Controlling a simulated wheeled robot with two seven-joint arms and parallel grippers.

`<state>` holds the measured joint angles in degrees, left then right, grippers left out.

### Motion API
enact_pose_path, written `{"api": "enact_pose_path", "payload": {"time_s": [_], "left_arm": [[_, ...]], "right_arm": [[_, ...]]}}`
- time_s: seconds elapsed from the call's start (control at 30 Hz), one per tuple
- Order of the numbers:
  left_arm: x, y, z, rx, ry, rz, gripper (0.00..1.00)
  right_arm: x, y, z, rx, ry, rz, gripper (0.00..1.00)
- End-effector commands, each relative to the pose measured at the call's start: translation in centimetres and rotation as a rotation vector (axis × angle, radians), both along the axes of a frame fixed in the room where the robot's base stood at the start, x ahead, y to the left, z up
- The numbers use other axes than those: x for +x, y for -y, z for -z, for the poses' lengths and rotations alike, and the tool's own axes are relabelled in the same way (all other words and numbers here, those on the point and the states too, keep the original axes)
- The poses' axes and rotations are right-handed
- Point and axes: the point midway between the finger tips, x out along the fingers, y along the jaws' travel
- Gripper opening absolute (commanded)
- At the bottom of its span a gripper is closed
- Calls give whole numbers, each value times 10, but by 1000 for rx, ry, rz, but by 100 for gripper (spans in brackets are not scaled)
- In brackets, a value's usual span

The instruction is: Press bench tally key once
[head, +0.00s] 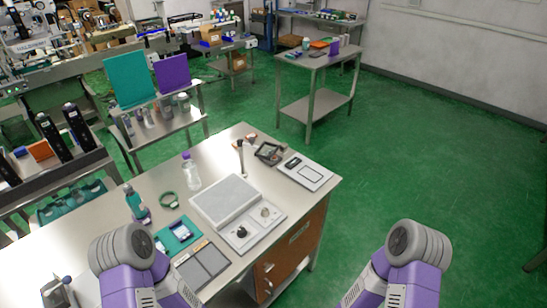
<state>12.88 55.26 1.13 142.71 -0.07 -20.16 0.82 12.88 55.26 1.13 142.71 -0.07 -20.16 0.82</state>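The steel-topped bench (163,186) stands in front of me at centre left. Which part is the tally key is not clear. A flat pale unit (311,174) at the bench's right end has a small dark window and a black-outlined square. A white-topped device (226,200) in the middle has a front plate with a black knob (241,232) and a round metal knob (265,212). Purple and grey links of both my arms show at the bottom left and bottom right. Neither gripper is in view, and nothing of mine visibly touches these parts.
A dark framed item (268,153) lies near the pale unit. Green floor is open to the right.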

Motion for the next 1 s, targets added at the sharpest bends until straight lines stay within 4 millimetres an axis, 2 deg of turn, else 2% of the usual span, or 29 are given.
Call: {"api": "enact_pose_path", "payload": {"time_s": [0.03, 0.17, 1.0], "left_arm": [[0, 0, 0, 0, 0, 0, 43], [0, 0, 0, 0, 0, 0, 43], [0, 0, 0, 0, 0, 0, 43]], "right_arm": [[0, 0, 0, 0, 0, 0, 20], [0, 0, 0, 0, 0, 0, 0], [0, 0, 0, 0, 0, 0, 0]]}}
